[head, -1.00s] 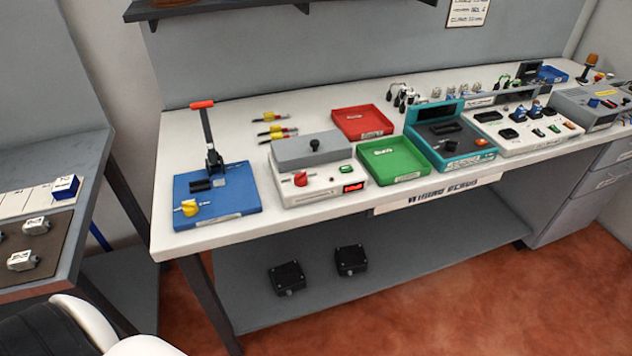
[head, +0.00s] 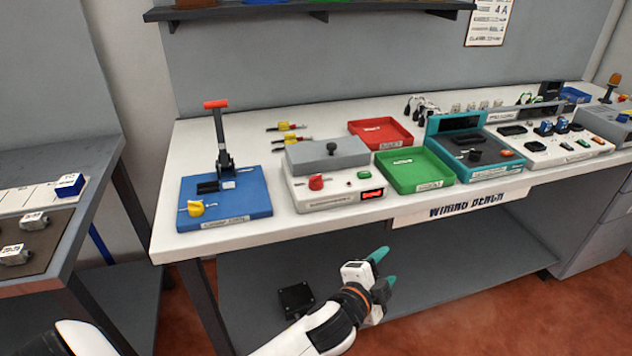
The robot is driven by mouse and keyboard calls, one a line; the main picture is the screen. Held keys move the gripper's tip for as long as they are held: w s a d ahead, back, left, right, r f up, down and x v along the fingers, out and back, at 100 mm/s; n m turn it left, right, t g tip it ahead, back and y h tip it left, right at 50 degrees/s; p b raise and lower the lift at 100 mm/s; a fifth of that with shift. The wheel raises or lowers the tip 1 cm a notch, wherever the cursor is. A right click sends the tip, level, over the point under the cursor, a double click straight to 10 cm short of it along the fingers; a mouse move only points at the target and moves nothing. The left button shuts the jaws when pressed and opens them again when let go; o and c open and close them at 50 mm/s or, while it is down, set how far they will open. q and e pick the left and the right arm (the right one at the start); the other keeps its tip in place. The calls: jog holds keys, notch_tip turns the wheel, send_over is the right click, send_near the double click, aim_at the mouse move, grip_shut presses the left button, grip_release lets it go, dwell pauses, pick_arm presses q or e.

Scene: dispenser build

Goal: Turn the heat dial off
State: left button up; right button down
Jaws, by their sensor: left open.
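The heat dial looks to be the red knob (head: 316,182) on the front left of a white and grey heater box (head: 335,196), which stands on the white bench. The box also has a small green button (head: 364,175) and a lit red display (head: 372,194). The dial's exact pointing is too small to read. My left gripper (head: 382,268), with teal fingertips, is open and empty. It is in front of the bench edge, below and to the right of the box, apart from the dial. My right gripper is not in view.
A blue press (head: 250,205) with an upright red-tipped lever stands left of the box. A red tray (head: 408,131) and a green tray (head: 440,172) stand to its right. A teal station (head: 475,172) is farther right. The bench's front edge lies between my gripper and the box.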

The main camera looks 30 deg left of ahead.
pick_arm(q)
jog(key=w+d+r+m+t+h, duration=0.1)
jog(key=w+d+r+m+h, duration=0.2)
jog(key=d+r+m+h, duration=0.35)
jog(key=w+d+r+m+t+h, duration=0.2)
jog(key=w+d+r+m+h, duration=0.15)
jog(key=r+m, duration=0.5)
notch_tip(320, 180, up, 5)
jog(key=m+g+y, duration=1.1)
jog(key=m+g, duration=0.7)
jog(key=m, duration=1.3)
send_over(316, 176)
notch_tip(316, 176, down, 11)
jog(key=shift+f, duration=0.2)
